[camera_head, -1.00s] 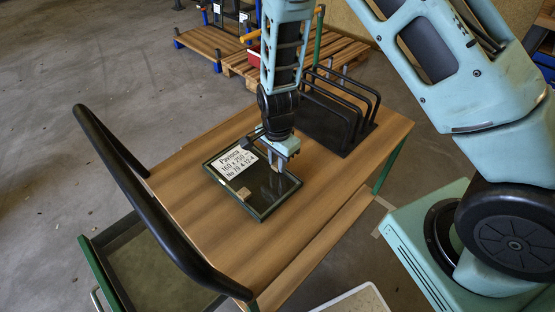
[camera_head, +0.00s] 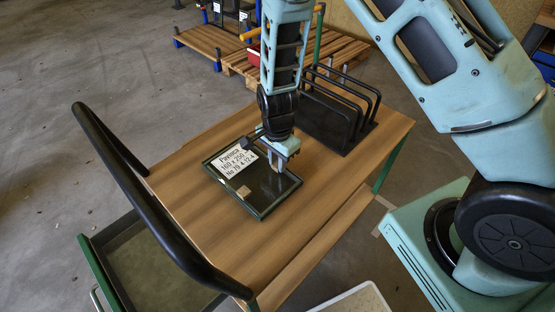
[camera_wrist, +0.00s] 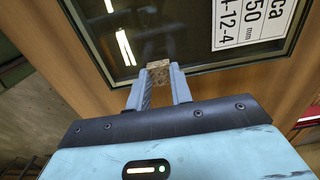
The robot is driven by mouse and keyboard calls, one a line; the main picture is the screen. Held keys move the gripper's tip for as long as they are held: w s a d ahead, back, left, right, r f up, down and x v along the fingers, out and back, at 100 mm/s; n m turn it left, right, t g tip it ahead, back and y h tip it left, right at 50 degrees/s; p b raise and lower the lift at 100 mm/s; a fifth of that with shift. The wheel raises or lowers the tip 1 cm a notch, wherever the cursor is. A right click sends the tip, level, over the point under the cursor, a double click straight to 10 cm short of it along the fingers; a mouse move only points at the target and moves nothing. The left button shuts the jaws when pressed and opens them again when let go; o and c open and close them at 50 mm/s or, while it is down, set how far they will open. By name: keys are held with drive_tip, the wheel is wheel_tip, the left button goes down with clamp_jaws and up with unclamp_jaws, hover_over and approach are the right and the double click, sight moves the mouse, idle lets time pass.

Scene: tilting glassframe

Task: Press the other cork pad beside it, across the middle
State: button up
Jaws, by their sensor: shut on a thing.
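The framed glass pane (camera_head: 266,210) lies flat on the wooden table, dark, with a white printed label (camera_head: 236,161) at its upper left. One small tan cork pad (camera_head: 243,191) rests on the pane near its left front edge. My gripper (camera_head: 278,164) points down over the right part of the pane, apart from that pad. In the wrist view my gripper (camera_wrist: 158,76) is shut on a second cork pad (camera_wrist: 158,66), near the frame's edge. I cannot tell whether the held pad touches the glass. The resting pad is not visible in the wrist view.
A black wire rack (camera_head: 340,110) stands behind the frame on the wooden table (camera_head: 190,200). A black curved handle (camera_head: 150,200) rises at the table's left end. Bare tabletop lies left and in front of the frame. Pallets (camera_head: 300,60) are on the floor behind.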

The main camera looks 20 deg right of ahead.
drive_tip(key=o, duration=1)
drive_tip(key=shift+r+p, duration=2.7)
drive_tip(key=shift+r, duration=0.35)
